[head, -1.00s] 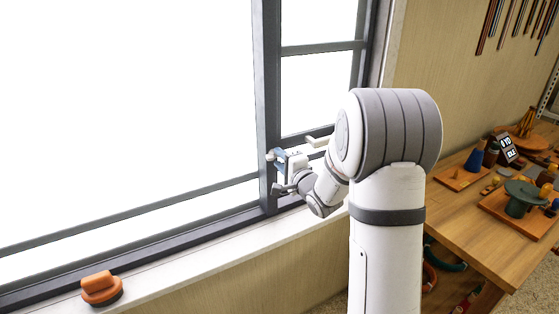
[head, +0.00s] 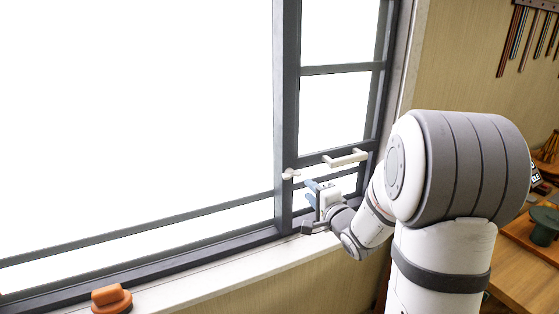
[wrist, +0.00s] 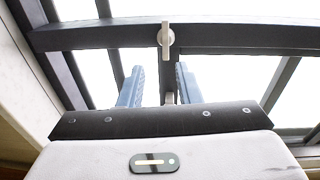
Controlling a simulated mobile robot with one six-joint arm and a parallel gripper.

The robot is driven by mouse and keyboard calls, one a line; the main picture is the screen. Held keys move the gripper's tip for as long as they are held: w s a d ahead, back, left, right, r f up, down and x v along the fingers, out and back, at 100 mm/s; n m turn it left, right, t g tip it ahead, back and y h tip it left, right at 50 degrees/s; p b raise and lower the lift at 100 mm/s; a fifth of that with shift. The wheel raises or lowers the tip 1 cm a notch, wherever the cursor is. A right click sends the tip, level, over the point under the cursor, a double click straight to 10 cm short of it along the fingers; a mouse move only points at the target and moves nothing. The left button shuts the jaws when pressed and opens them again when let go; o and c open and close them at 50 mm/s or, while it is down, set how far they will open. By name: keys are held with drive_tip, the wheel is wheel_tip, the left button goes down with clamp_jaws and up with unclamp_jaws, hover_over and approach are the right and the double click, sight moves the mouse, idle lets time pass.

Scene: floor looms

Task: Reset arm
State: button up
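My gripper (head: 309,192) is beside the dark window frame post, just below and to the right of a small light latch (head: 291,174). In the wrist view my gripper (wrist: 158,84) shows two blue fingers standing apart with a gap between them and nothing held. The latch (wrist: 166,40) shows beyond the fingertips, apart from them. My arm reaches in from the right side of the head view.
A pale bar handle (head: 345,158) is on the window sash, above my gripper. The white sill (head: 215,274) runs below, with an orange object (head: 112,298) at its left. A wooden table (head: 520,275) with objects stands at the right, partly behind my arm.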

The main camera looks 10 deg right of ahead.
drive_tip(key=s+a+f+n+g+h, duration=0.1)
drive_tip(key=s+n+g, duration=0.6)
drive_tip(key=s, duration=0.8)
drive_tip(key=s+a+f+n+g+h, duration=0.1)
drive_tip(key=s+n+g, duration=0.6)
drive_tip(key=s, duration=0.8)
drive_tip(key=a+h, duration=0.1)
drive_tip(key=h, duration=0.1)
drive_tip(key=shift+s+a+f+h, duration=0.2)
drive_tip(key=shift+s+f+h, duration=0.1)
drive_tip(key=shift+h, duration=0.1)
